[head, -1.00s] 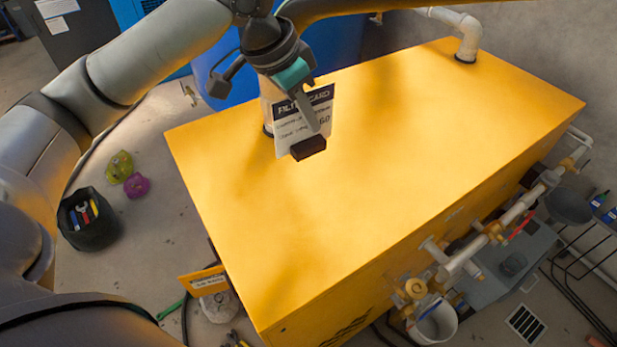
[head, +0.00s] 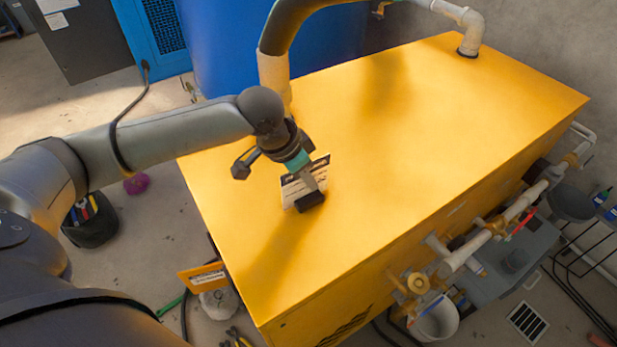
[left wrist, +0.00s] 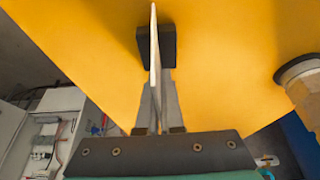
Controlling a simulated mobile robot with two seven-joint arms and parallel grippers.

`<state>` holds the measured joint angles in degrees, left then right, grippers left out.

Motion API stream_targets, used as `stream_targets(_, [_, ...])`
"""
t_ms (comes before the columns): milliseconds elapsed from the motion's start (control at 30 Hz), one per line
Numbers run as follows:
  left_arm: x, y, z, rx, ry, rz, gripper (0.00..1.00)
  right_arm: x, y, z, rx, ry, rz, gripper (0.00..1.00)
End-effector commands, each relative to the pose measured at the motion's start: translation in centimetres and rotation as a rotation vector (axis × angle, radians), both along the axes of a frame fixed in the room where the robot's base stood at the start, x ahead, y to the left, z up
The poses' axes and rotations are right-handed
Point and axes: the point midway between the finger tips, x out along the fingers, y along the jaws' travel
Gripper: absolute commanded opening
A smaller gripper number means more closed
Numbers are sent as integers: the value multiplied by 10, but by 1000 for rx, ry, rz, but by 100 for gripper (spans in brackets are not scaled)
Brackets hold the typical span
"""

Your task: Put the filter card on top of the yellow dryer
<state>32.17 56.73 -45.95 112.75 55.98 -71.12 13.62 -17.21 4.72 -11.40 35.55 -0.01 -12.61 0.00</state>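The filter card (head: 293,190) is a white card with a dark header and a dark block (head: 310,201) at its lower edge. My left gripper (head: 312,183) is shut on the card, over the near left part of the yellow dryer's top (head: 400,130). In the left wrist view the card (left wrist: 154,40) shows edge-on between the fingers (left wrist: 156,80), with the dark block (left wrist: 169,45) against the yellow surface. The card is at or just above the top; I cannot tell whether it touches. The fingers hide part of its face. My right gripper is not in view.
The dryer's top is otherwise bare around the card. A pipe (head: 273,80) rises by its back left edge, and a white elbow pipe (head: 472,30) stands at the far corner. A blue tank (head: 230,50) is behind. Valves and pipes (head: 470,245) line the right side.

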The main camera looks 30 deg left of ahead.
Motion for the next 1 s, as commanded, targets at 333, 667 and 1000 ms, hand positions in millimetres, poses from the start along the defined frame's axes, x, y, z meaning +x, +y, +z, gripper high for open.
stream_targets(333, [0,0,-3,0,0,1,0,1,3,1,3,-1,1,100])
stream_targets(667, [0,0,-2,0,-1,1,33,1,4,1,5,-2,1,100])
stream_targets(1000, [-2,3,11,1,-3,1,33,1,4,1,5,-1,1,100])
